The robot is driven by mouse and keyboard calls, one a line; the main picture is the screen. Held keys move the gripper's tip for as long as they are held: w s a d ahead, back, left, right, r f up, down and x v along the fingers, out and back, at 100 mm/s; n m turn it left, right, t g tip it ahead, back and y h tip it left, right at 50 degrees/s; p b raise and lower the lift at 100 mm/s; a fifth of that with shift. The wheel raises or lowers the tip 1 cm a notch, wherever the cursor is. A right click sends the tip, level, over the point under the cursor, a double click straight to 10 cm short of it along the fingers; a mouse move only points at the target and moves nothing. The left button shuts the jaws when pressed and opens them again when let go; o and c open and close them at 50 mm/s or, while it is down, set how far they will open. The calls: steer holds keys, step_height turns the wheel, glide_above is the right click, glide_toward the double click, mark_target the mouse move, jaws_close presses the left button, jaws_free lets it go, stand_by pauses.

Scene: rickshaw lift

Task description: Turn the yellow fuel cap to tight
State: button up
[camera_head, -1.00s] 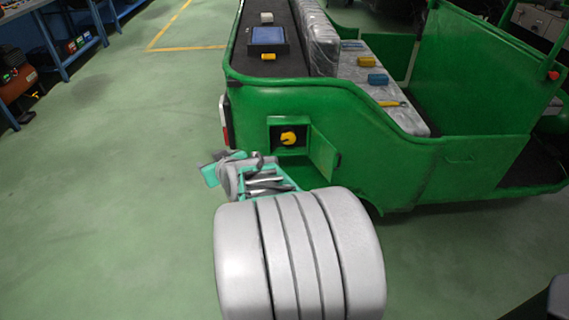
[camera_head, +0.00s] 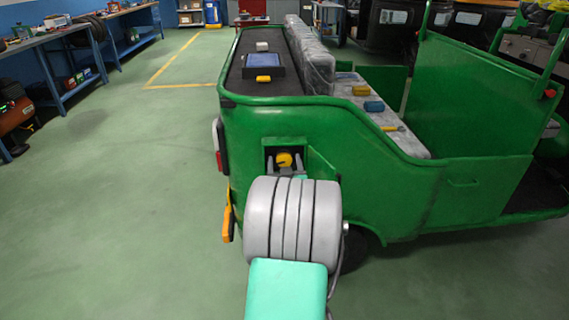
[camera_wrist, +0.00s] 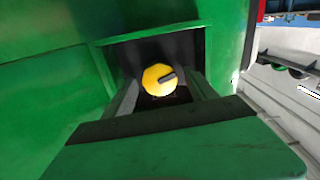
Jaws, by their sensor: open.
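The yellow fuel cap (camera_head: 284,160) sits in a square recess in the rear side of the green rickshaw (camera_head: 400,195). In the wrist view the cap (camera_wrist: 153,82) is round, with a dark bar across it pointing right and slightly up. My gripper (camera_head: 284,166) is at the recess, its grey fingers either side of the cap. In the wrist view my open gripper (camera_wrist: 163,88) has one finger left and one right of the cap, with dark gaps showing. I cannot tell how deep the fingertips reach. My arm hides the lower recess in the head view.
The recess's green door (camera_head: 320,166) stands open on the right, close to my gripper. A blue-topped box (camera_head: 263,64) and a yellow block (camera_head: 264,79) rest on the rear deck. A workbench (camera_head: 45,40) stands far left. The green floor (camera_head: 120,210) on the left is clear.

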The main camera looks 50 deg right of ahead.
steer(key=shift+c, duration=0.6)
steer(key=c, duration=1.3)
steer(key=shift+m, duration=0.4)
steer(key=m+b, duration=0.1)
steer(key=m, duration=0.3)
steer(key=shift+f, duration=0.1)
steer(key=m, duration=0.6)
steer(key=shift+s, duration=0.1)
steer(key=m+p, duration=0.1)
steer(key=m, duration=0.5)
steer(key=shift+p, duration=0.3)
steer(key=m+p, duration=0.2)
steer(key=m, duration=0.2)
steer(key=shift+f+m, duration=0.1)
steer(key=shift+m, duration=0.3)
steer(key=shift+o, duration=0.2)
